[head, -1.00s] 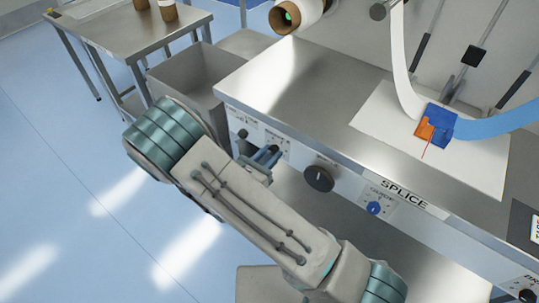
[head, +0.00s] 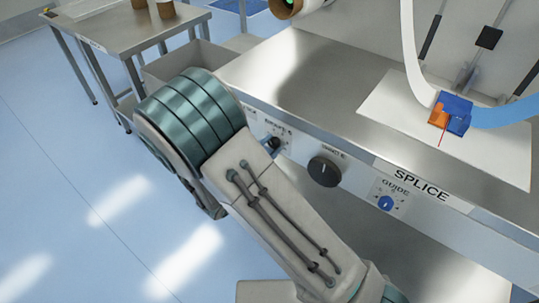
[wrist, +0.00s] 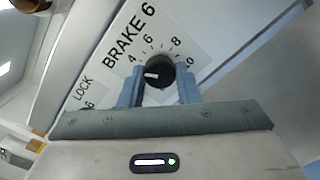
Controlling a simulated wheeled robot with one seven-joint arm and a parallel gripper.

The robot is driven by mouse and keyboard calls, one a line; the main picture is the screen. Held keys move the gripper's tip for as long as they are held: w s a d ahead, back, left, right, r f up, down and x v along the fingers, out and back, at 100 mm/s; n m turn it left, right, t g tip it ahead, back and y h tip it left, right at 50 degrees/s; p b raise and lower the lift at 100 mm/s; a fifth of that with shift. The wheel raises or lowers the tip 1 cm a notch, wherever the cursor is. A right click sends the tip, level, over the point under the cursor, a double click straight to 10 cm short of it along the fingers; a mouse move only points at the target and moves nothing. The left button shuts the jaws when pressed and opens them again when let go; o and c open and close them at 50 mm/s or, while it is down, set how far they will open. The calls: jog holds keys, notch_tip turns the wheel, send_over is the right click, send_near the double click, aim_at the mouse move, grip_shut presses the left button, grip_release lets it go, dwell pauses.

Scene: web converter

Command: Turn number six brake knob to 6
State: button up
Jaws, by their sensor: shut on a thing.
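The brake 6 knob (wrist: 160,72) is a round black dial with a white pointer mark, on a white label reading BRAKE 6 with 4, 6, 8 and 10 around it. Its pointer faces left and slightly down in the wrist view, below the 4 and away from the 6. My gripper (wrist: 160,90) has its two blue fingers shut on the knob, one at each side. The left finger covers the lower end of the scale.
A large black knob (head: 324,171) and a blue guide knob (head: 386,203) sit farther right on the front panel, under the steel splice table (head: 300,75). A LOCK label (wrist: 82,88) lies left of the brake label. A steel side table (head: 110,28) stands at the back left.

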jog(key=m+b, duration=0.3)
jog(key=b, duration=0.2)
jog(key=shift+f+m, duration=0.4)
jog(key=m+b, duration=0.3)
jog(key=b, duration=0.2)
jog(key=shift+m, duration=0.3)
jog(key=m+b, duration=0.3)
jog(key=b, duration=0.2)
jog(key=shift+r+b, duration=0.15)
jog(key=shift+b, duration=0.2)
jog(key=shift+m+b, duration=0.4)
jog(key=shift+b, duration=0.1)
jog(key=shift+r, duration=0.2)
jog(key=o, duration=1)
jog(key=shift+a, duration=0.1)
jog(key=p+v, duration=0.1)
jog(key=v, duration=1.2)
jog(key=shift+s+a+p, duration=0.2)
jog(key=shift+s+p, duration=0.1)
jog(key=shift+s, duration=0.05)
